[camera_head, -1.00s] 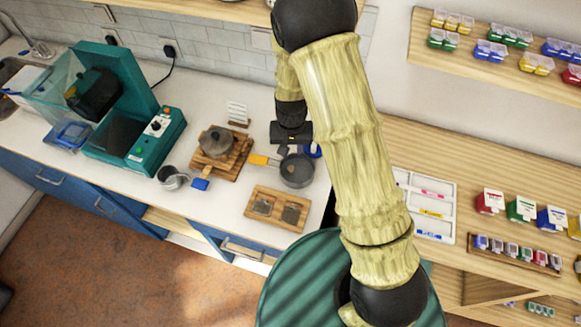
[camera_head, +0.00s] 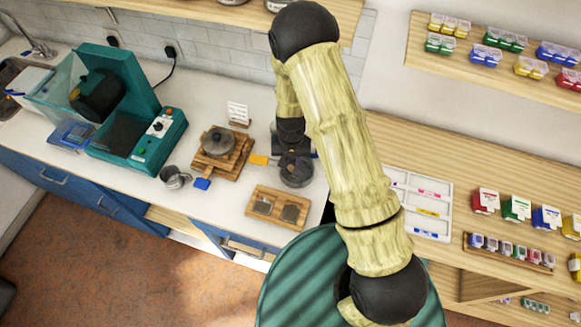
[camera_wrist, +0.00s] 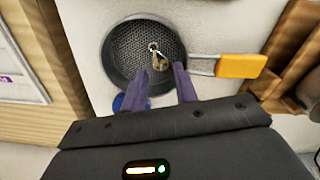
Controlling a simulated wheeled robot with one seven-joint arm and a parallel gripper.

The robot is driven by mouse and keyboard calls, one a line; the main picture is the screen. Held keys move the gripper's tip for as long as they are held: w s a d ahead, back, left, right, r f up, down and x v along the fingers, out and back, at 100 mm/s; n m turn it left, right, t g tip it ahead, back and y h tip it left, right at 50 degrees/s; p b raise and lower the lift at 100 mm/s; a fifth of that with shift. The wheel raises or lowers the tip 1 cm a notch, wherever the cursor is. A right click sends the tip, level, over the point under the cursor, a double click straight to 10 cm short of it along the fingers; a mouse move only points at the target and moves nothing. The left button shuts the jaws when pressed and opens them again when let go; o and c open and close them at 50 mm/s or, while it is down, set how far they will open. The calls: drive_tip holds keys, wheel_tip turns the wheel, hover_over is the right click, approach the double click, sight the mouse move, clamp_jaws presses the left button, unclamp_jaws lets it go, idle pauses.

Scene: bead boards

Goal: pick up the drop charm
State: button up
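The drop charm (camera_wrist: 159,60), a small gold-brown piece with a metal ring, lies in a round dark pan with a mesh-patterned floor (camera_wrist: 121,55) in the wrist view. The pan also shows in the head view (camera_head: 297,176), partly covered by my gripper. Its yellow handle (camera_wrist: 240,66) points right in the wrist view. My gripper (camera_wrist: 161,71) is open, its two purple fingers apart at the pan's near side, with the charm just beyond and between the tips. I cannot tell whether the fingers touch the pan. The charm is not discernible in the head view.
A lidded pot (camera_head: 218,141) on a wooden board and a metal cup (camera_head: 174,178) stand left of the pan. A wooden tray (camera_head: 262,220) with two dark squares lies in front. A white sectioned tray (camera_head: 432,226) lies right. A blue object (camera_wrist: 119,103) is beside the pan.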

sight(291, 167)
drive_tip(key=shift+w+f+p, duration=0.15)
drive_tip(key=shift+f+p, duration=0.45)
drive_tip(key=shift+f, duration=1.15)
drive_tip(key=c, duration=0.6)
